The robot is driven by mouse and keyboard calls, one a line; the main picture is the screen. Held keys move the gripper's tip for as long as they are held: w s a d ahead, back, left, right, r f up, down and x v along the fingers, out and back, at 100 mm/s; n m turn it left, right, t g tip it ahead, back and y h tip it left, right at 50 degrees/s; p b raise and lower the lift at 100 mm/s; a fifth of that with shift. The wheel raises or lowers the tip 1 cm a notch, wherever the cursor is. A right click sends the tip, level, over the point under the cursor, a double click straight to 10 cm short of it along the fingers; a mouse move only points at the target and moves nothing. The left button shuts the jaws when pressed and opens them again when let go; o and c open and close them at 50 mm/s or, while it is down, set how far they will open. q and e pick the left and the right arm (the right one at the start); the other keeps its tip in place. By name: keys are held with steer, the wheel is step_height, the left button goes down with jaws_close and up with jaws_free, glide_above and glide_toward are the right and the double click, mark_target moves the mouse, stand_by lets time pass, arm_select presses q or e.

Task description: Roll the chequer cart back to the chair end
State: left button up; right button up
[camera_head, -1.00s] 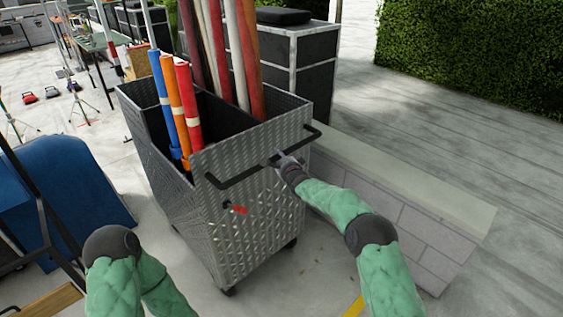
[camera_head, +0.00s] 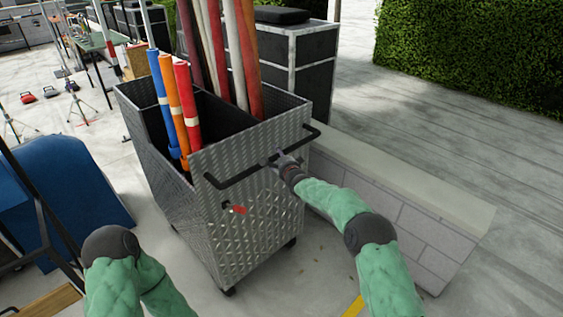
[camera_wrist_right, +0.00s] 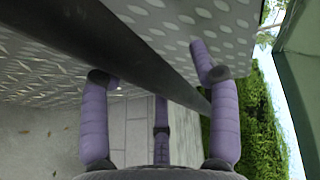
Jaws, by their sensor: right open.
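The chequer cart (camera_head: 240,232) is a silver, diamond-patterned metal box on wheels, standing upright in front of me and holding rolled tubes. A black push handle (camera_head: 235,178) runs along its near side; in the right wrist view the bar (camera_wrist_right: 125,50) crosses diagonally close to the fingers. My right gripper (camera_head: 282,158) is at the handle's middle. In the wrist view its purple fingers (camera_wrist_right: 160,95) are open and spread around or beside the bar; contact is not clear. My left arm shows at lower left, but its gripper is out of view. No chair is recognisable.
A low block wall (camera_head: 400,215) runs close along the cart's right. A blue covered object (camera_head: 65,190) stands at the left. Black cases (camera_head: 285,60) stand behind the cart, tripods (camera_head: 75,95) at far left. Some pavement between the blue object and cart is clear.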

steer(key=v, duration=1.2)
stand_by(0.4)
steer(key=s+d+f+n+g, duration=0.1)
steer(key=s+f+n+g, duration=0.15)
steer(key=s+f, duration=0.6)
steer(key=s+d+f+n+g+h, duration=0.1)
steer(key=s+f+g, duration=0.3)
steer(key=f, duration=0.7)
steer(key=s+d+f+n+g, duration=0.1)
steer(key=s+f+n, duration=0.1)
steer(key=s+f, duration=0.65)
steer(key=s+f+n+g, duration=0.2)
steer(key=s+f+g, duration=0.1)
steer(key=s, duration=1)
steer(key=s+f+n+g, duration=0.3)
steer(key=s+f, duration=0.3)
steer(key=s, duration=0.8)
steer(key=shift+s+n+g, duration=0.25)
steer(key=shift+n+g, duration=0.1)
steer(key=shift+g, duration=0.3)
